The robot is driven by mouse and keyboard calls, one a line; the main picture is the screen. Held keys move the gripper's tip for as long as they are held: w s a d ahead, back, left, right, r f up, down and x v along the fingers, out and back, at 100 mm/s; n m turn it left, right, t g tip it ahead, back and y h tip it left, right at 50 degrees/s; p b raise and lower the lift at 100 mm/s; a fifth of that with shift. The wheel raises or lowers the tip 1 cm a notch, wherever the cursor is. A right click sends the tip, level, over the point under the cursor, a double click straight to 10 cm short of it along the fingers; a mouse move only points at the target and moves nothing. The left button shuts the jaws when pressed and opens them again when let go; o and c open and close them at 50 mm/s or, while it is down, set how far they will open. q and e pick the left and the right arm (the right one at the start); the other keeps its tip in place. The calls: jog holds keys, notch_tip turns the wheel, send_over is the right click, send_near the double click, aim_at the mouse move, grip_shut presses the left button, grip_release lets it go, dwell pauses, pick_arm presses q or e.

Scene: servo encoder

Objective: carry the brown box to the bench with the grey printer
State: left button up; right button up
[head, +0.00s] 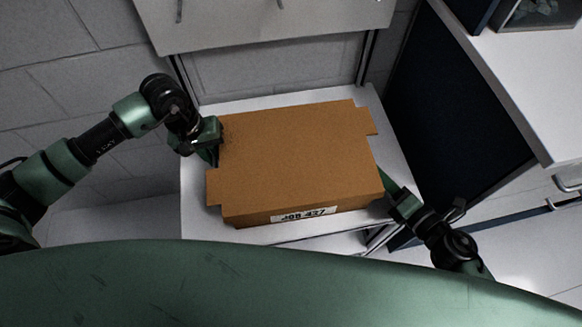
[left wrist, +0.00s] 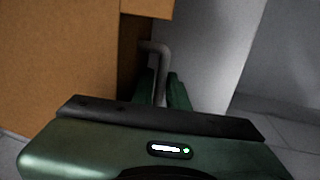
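The brown box (head: 295,160) rests on or just above a white-topped stand (head: 195,215), with a "JOB 437" label (head: 304,214) on its near side. My left gripper (head: 213,150) is at the box's left side. In the left wrist view, the brown box (left wrist: 50,60) fills the left, and the fingers of my left gripper (left wrist: 162,90) close around a bent grey handle (left wrist: 158,50) beside it. My right gripper (head: 388,186) is at the box's right side, its fingertips partly hidden by the box. The grey printer is not identifiable.
A white-topped bench (head: 530,80) with dark blue sides stands on the right, with a dark-framed object (head: 540,14) at its back corner. A pale panel (head: 260,22) is behind the stand. Grey floor tiles lie open at the left.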

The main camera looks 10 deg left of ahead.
jog(key=shift+w, duration=0.1)
pick_arm(q)
jog(key=c, duration=0.3)
pick_arm(e)
jog(key=c, duration=0.3)
pick_arm(q)
grip_shut()
pick_arm(e)
grip_shut()
jog(key=shift+f, duration=0.1)
dwell(0.4)
pick_arm(q)
jog(key=shift+w+r, duration=0.1)
jog(key=shift+r, duration=0.15)
pick_arm(e)
jog(key=shift+r, duration=0.35)
